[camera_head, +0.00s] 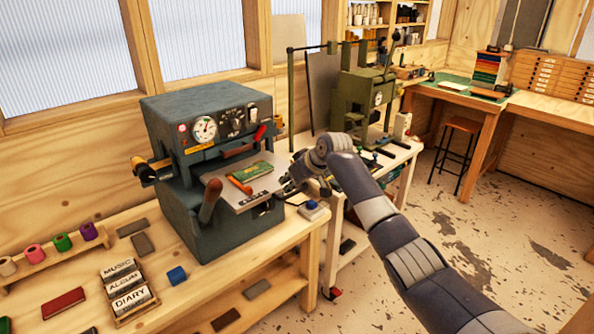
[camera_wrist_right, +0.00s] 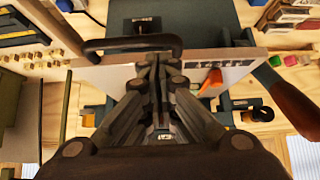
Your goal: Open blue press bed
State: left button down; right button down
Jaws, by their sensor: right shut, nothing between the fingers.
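The blue-grey press (camera_head: 205,125) stands on the wooden bench with a round gauge and knobs on its front. Its light metal bed (camera_head: 232,201) sticks out from the front, with a green book (camera_head: 251,177) lying on it. The bed (camera_wrist_right: 112,78) also shows in the right wrist view, with a dark bar handle (camera_wrist_right: 125,44) along its edge. My right gripper (camera_head: 292,186) is at the bed's right front edge. In the wrist view its fingers (camera_wrist_right: 154,62) are together and empty, close to the handle; I cannot tell whether they touch it. My left gripper is not in view.
A brown lever (camera_head: 210,200) stands at the bed's left front. A red-handled lever (camera_head: 245,143) is above the bed. An olive-green press (camera_head: 362,95) stands on another table behind my right arm. Thread spools (camera_head: 62,242) and type blocks (camera_head: 130,300) lie on the bench at left.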

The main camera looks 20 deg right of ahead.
jog(key=v, duration=0.9)
jog(key=s+f+m+g+h+b, duration=0.1)
jog(key=s+f, duration=0.2)
jog(key=f, duration=1)
jog(key=s+f+m+g, duration=0.1)
jog(key=s+f, duration=0.2)
jog(key=f, duration=1)
jog(key=s+f+m+h+b, duration=0.1)
jog(key=s+f, duration=0.2)
jog(key=f, duration=1)
jog(key=s+f+g+h+b, duration=0.1)
jog(key=s+f+g, duration=0.1)
jog(key=s+f, duration=1.65)
jog(key=s+a+f+g, duration=0.1)
jog(key=s+f, duration=0.4)
jog(key=s, duration=0.7)
jog(key=s+a+f+g+b, duration=0.1)
jog(key=s+f, duration=0.4)
jog(key=s, duration=0.8)
jog(key=s+a+f+n+g, duration=0.1)
jog(key=s+a+f, duration=0.2)
jog(key=s, duration=0.9)
notch_tip(320, 180, down, 3)
jog(key=shift+a+r, duration=0.2)
jog(key=shift+a, duration=0.15)
jog(key=shift+s, duration=0.15)
